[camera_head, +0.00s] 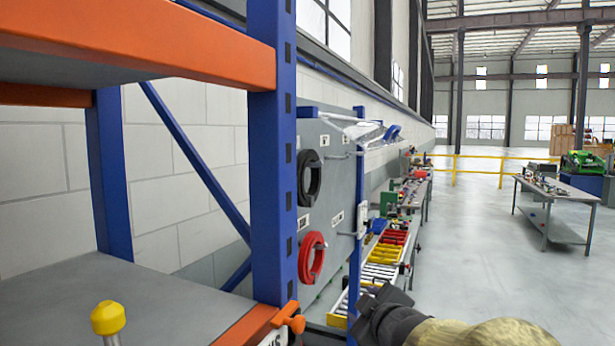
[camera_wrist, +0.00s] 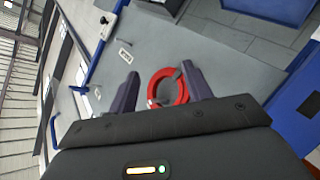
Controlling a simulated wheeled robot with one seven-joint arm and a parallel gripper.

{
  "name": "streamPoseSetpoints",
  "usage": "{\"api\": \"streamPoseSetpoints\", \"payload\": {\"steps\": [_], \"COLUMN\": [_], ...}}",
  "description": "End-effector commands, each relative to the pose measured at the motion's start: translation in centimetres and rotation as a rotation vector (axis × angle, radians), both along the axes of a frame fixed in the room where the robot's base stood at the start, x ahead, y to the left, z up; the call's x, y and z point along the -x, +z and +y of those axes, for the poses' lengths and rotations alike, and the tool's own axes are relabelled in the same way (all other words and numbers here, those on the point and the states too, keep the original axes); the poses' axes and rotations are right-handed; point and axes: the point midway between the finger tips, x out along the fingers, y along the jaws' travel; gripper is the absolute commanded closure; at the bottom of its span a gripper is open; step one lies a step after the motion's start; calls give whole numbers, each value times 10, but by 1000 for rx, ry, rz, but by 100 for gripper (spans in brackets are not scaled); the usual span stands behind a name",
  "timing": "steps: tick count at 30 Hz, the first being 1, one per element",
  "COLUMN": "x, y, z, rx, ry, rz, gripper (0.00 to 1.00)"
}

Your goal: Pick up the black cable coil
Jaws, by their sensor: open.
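The black cable coil (camera_head: 310,178) hangs on the upper part of a grey upright panel, beyond the blue rack post, in the head view. A red coil (camera_head: 312,257) hangs below it. My gripper (camera_head: 380,300) is at the lower middle of the head view, to the right of and lower than the black coil, and apart from it. In the wrist view my gripper (camera_wrist: 158,82) is open, with the red coil (camera_wrist: 168,87) seen beyond and between the fingers. I cannot make out the black coil for certain in the wrist view.
A blue post (camera_head: 272,150) with orange shelf beams stands close on the left. The grey panel (camera_head: 338,190) carries hooks and small labels. A roller conveyor (camera_head: 385,255) and benches line the wall beyond. The floor on the right is clear up to a grey table (camera_head: 560,195).

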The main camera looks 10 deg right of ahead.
Motion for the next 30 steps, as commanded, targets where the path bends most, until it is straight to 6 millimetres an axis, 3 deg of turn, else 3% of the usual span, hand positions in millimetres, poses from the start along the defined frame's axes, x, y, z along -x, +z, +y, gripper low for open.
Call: {"api": "streamPoseSetpoints", "payload": {"steps": [1,3,6,9,14,23,30], "x": [-3,-2,8,21,36,36,16], "y": [42,88,142,175,193,192,194], "z": [-4,-3,4,12,20,21,30], "rx": [91,223,414,569,691,700,697], "ry": [60,154,290,405,503,514,516], "rz": [-91,-198,-318,-386,-422,-422,-420], "gripper": [50,50,50,50,50,50,50]}}
